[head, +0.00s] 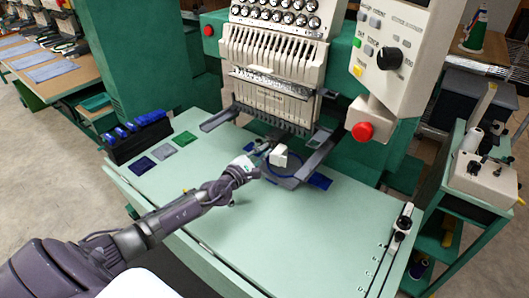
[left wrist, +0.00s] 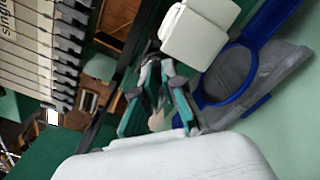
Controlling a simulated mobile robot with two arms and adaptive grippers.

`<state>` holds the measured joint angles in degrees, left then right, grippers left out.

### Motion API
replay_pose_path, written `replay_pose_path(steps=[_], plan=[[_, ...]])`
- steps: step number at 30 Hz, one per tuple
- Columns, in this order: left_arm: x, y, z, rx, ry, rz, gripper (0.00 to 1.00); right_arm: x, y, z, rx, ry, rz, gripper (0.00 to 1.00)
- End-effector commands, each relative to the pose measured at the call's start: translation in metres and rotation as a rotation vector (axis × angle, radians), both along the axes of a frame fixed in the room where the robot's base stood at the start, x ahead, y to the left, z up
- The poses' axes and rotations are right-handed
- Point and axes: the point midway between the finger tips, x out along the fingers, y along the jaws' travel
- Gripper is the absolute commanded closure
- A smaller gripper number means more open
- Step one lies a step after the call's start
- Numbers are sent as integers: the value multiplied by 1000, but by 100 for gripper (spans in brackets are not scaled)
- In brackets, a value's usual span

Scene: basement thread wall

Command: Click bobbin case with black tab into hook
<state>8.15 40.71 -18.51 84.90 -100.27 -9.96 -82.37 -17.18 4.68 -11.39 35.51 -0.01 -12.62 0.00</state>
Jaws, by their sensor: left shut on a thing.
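My left gripper (head: 258,165) reaches over the pale green table, beside the white block (head: 279,156) at the end of the machine's lower arm. In the left wrist view the gripper's teal-and-grey fingers (left wrist: 160,75) are closed together on something small and dark, taken as the bobbin case, mostly hidden by the fingers. Its black tab cannot be made out. The white block (left wrist: 200,32) is close by the fingertips, at their upper right; whether they touch cannot be told. The hook itself is not clearly visible. My right gripper is not in view.
A blue hoop (left wrist: 240,75) with grey fabric lies beside the white block. The embroidery head with its needle row (head: 270,100) hangs above. A black rack of blue items (head: 138,135) stands at the table's left. A control panel with a red button (head: 363,131) juts out right. The table front is clear.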

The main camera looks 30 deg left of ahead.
Motion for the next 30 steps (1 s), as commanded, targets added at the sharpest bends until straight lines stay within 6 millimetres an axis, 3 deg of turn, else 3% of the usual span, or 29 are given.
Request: replay_pose_path(steps=[30], plan=[[11,2,-3,1,0,0,100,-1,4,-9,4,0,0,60]])
